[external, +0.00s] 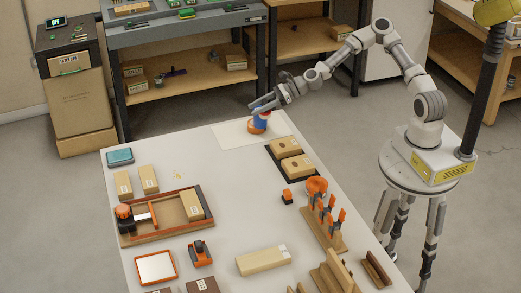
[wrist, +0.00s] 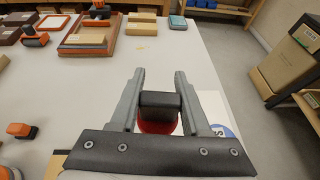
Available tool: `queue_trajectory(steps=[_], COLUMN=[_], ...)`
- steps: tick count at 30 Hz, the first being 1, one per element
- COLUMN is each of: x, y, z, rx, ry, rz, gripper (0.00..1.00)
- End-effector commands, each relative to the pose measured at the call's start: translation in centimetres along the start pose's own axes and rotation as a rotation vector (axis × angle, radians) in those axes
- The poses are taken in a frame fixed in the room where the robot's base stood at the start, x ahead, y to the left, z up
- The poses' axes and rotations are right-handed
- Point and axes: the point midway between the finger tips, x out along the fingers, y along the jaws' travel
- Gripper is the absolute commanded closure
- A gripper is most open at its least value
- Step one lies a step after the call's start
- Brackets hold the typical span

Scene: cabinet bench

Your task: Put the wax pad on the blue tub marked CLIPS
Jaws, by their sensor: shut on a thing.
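My gripper (external: 262,105) is over the far end of the white table. In the wrist view its fingers (wrist: 160,95) are closed around the dark grip of a round red thing, which looks like the wax pad (wrist: 158,127). The pad shows orange-red in the external view (external: 256,128), under the gripper. The blue tub (external: 263,117) is right beside it and partly covered. In the wrist view, only a blue rim with a letter S (wrist: 222,131) shows, right of the fingers. I cannot tell whether pad and tub touch.
A pale sheet (external: 230,136) lies under this spot. A black tray with two boxes (external: 290,156) is close in front. A teal pad (external: 119,157), boxes (external: 148,179) and a wooden tray (external: 205,201) stand to the left. The table's middle is mostly clear.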

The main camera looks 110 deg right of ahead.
Motion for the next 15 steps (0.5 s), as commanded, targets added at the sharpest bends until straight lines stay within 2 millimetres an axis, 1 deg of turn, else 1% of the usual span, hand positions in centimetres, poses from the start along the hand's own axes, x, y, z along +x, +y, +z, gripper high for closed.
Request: queue_trajectory(steps=[1, 3, 6, 9, 10, 12, 15], x=[-1.9, -4.1, -7.2, -10.0, -10.7, -12.0, -13.3], y=[-2.8, -5.8, -9.6, -12.6, -13.3, -14.6, -15.7], z=[0.9, 1.5, 2.1, 2.5, 2.5, 2.6, 2.8], rx=[0.015, 0.035, 0.061, 0.082, 0.088, 0.100, 0.109], ry=[-0.001, -0.001, 0.000, 0.000, 0.001, 0.001, 0.001], rz=[-0.045, -0.093, -0.156, -0.209, -0.222, -0.245, -0.268], gripper=[1.00, 1.00, 1.00, 1.00, 1.00, 1.00, 1.00])
